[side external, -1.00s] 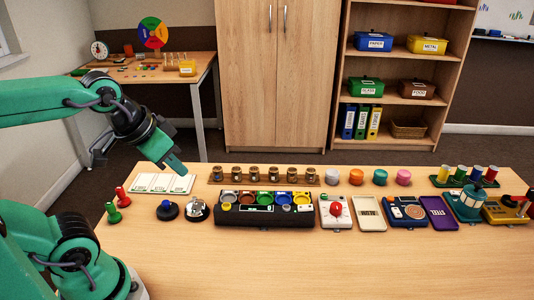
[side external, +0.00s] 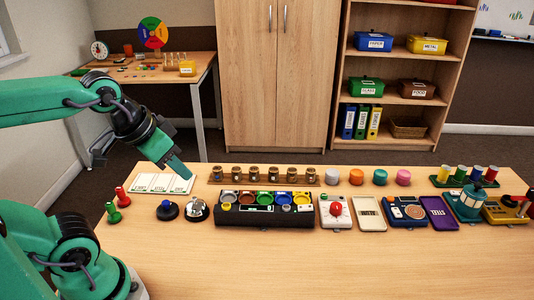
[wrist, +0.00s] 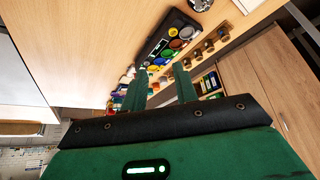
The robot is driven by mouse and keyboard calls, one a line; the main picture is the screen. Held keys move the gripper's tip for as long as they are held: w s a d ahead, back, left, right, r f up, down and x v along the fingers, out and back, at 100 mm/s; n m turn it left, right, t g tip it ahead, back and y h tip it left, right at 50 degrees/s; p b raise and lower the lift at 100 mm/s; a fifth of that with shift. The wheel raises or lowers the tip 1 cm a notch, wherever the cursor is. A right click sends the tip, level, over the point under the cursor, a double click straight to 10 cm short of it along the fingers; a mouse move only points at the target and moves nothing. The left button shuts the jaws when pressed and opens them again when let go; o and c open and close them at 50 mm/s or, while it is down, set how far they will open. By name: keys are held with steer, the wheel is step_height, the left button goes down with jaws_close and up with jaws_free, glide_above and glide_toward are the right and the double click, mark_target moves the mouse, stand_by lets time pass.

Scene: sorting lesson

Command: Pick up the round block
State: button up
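No single thing is clearly the round block. Several round coloured pieces stand in a row at the back of the table: a white one (side external: 332,175), an orange one (side external: 356,177), a green one (side external: 380,177) and a pink one (side external: 403,177). My gripper (side external: 184,173) is above the table's left part, near the white cards, well left of these pieces. In the wrist view my gripper's two fingers (wrist: 161,70) stand apart with nothing held between them. The round pieces cannot be made out clearly in that view.
White cards (side external: 160,183) lie under my gripper. A black sorting box (side external: 265,215) with coloured bowls stands mid-table, with a rack of small jars (side external: 264,181) behind it. Red and green pegs (side external: 113,212) stand at left. The front of the table (side external: 330,268) is clear.

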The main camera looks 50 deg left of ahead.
steer(key=shift+o, duration=0.9)
steer(key=shift+w, duration=0.1)
steer(key=n+g, duration=0.4)
steer(key=g, duration=0.1)
glide_above(236, 169)
steer(key=f, duration=1.5)
steer(key=shift+s+d+f, duration=0.2)
steer(key=shift+s, duration=0.05)
steer(key=shift+w+a+f, duration=0.15)
steer(key=shift+a+f, duration=0.1)
steer(key=shift+f, duration=1.5)
